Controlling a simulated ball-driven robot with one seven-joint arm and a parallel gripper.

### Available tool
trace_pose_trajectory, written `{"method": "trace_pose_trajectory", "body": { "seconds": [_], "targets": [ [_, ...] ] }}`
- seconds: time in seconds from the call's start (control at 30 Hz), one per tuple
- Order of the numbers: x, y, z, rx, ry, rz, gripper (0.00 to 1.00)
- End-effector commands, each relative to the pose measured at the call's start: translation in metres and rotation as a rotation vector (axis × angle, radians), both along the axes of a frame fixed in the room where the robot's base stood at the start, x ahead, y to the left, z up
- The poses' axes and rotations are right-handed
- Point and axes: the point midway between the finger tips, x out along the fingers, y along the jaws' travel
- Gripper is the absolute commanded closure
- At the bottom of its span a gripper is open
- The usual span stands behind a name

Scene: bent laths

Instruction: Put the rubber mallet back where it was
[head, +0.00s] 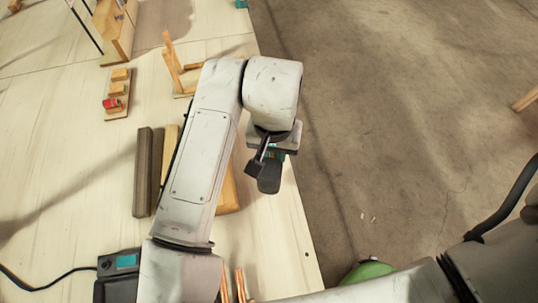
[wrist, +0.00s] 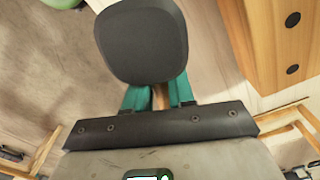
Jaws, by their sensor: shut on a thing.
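My gripper (head: 276,153) hangs at the end of my bent arm, near the right edge of the pale wooden table (head: 285,215). It is shut on the rubber mallet, whose black head (head: 269,179) shows just below the jaws. In the wrist view the mallet's broad, rounded black head (wrist: 143,42) fills the top middle. A bit of wooden handle shows between the teal fingers of my gripper (wrist: 160,96). The fingertips and most of the handle are hidden. I cannot tell which spot is the mallet's former place.
Dark and light bars (head: 144,172) lie left of my arm, partly hidden by it. A wooden stand (head: 175,65), a small block rack (head: 117,95) and a box with a screen (head: 126,262) are on the table. Bare floor (head: 400,130) lies to the right.

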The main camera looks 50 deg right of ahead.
Motion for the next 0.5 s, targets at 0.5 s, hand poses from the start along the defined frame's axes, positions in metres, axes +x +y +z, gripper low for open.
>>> {"method": "trace_pose_trajectory", "body": {
  "seconds": [0.5],
  "targets": [
    [0.015,-0.002,-0.046,0.000,0.002,0.001,1.00]
  ]
}}
